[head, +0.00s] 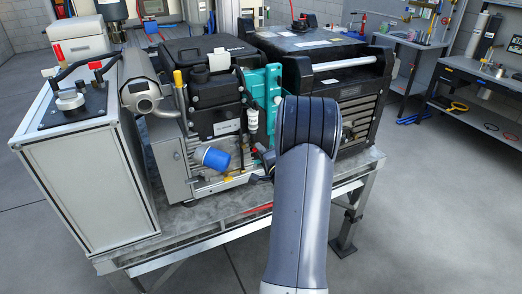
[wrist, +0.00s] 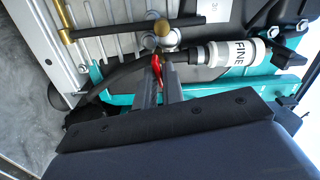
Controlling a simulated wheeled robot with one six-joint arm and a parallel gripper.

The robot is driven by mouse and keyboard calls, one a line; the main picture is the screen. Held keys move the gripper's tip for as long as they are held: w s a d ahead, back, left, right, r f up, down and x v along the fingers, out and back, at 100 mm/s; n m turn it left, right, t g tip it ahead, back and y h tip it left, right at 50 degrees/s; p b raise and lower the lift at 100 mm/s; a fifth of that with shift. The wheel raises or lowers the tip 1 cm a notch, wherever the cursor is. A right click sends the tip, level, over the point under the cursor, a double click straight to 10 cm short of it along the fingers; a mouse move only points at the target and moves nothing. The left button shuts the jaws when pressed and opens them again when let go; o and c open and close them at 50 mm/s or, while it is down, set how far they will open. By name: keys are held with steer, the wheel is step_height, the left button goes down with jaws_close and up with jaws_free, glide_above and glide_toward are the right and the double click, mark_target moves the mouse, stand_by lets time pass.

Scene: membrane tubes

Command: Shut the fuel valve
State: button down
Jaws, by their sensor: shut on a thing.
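The fuel valve shows in the wrist view as a small red lever (wrist: 157,66) below a round brass-coloured fitting (wrist: 162,29). My gripper (wrist: 162,72) has its two grey fingers close together at the lever and is shut on it. The lever lies roughly in line with the fingers; its lower part is partly hidden by them. In the head view my arm covers the valve, and only a dark part of my gripper (head: 262,168) shows beside the engine's lower front.
A white filter marked FINE (wrist: 235,53) and a black hose (wrist: 125,75) lie close to the fingers. The engine rests on a metal bench (head: 225,208). Open floor lies in front.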

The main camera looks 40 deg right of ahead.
steer(key=shift+m, duration=1.1)
steer(key=c, duration=1.6)
jaws_free()
steer(key=shift+s+f, duration=0.1)
steer(key=b+v, duration=0.1)
steer(key=v, duration=0.9)
steer(key=shift+s+a, duration=0.15)
steer(key=shift+s, duration=0.15)
